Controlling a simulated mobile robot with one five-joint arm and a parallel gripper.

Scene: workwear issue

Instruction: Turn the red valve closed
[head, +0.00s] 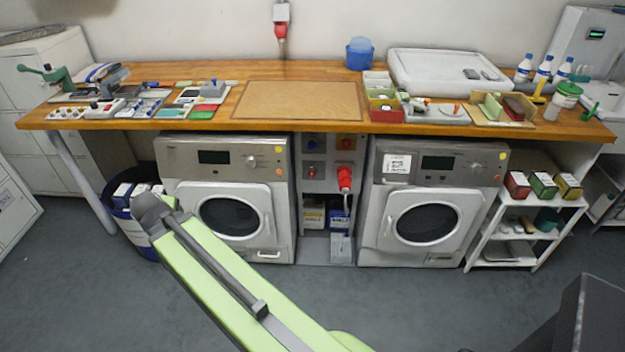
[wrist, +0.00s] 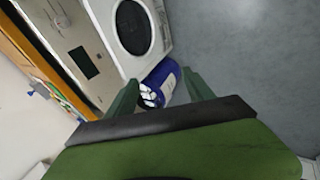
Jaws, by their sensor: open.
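No red valve can be made out for certain. I cannot tell which of these is the valve. In the wrist view my gripper (wrist: 160,77) is open, with its two green fingers apart and nothing between them. Beyond the fingers lies a blue bin (wrist: 160,82). In the head view my arm reaches to the left, in front of the left machine, well apart from the panel.
The left washing machine (head: 180,160) and right washing machine (head: 378,170) flank the panel under a wooden worktop (head: 225,125) crowded with tools. A white shelf rack (head: 500,225) stands at the right. The grey floor (head: 400,300) in front is clear.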

